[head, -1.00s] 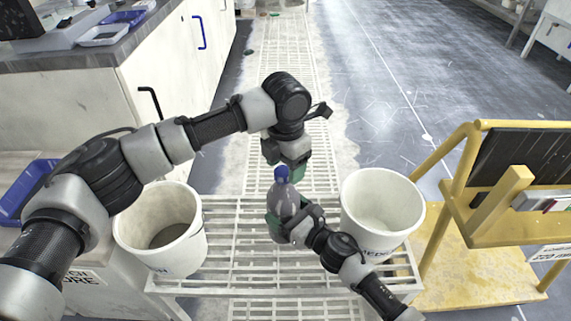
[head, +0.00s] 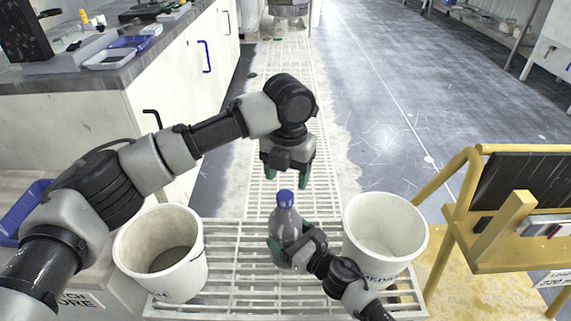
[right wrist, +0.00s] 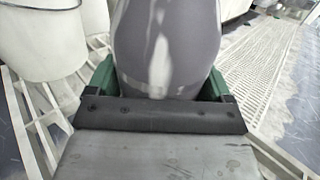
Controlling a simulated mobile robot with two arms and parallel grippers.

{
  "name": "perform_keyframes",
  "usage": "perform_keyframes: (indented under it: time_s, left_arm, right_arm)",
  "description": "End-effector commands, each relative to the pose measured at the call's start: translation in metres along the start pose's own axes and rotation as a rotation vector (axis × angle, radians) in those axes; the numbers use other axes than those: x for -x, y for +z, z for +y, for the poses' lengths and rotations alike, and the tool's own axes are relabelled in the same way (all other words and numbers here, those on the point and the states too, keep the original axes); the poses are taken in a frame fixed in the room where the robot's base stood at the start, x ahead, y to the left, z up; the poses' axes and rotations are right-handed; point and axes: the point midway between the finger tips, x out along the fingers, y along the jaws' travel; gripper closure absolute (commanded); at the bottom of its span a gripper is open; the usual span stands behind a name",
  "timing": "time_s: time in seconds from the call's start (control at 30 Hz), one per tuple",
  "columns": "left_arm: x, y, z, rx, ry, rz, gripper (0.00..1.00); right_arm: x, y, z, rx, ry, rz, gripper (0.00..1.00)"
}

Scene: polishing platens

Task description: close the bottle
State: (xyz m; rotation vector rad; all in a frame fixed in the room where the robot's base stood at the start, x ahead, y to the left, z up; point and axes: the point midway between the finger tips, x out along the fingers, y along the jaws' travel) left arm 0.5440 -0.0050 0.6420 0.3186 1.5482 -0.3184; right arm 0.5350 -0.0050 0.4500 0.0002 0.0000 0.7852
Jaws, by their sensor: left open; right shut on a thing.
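A clear-grey bottle (head: 286,226) with a blue cap (head: 285,197) on its top stands upright in my right gripper (head: 283,250). The right gripper is shut around the bottle's lower body, and the right wrist view shows the bottle (right wrist: 165,45) between its green fingers. My left gripper (head: 287,178) hangs just above and behind the cap, pointing down, with its green fingers apart and nothing between them. It looks clear of the cap. How tightly the cap sits on the neck cannot be told.
A white bucket (head: 128,254) stands left of the bottle and another (head: 416,225) stands close on its right, both on a white slatted rack (head: 228,240). A yellow stand (head: 448,215) is at right. A bench with blue trays (head: 130,42) is at upper left.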

Motion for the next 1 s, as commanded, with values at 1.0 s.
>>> perform_keyframes:
  time_s: [1.0]
  left_arm:
    - [0.014,-0.003,0.001,2.387,0.0,-0.001,0.39]
  right_arm:
    - [0.0,0.0,0.0,0.0,0.0,0.0,0.85]
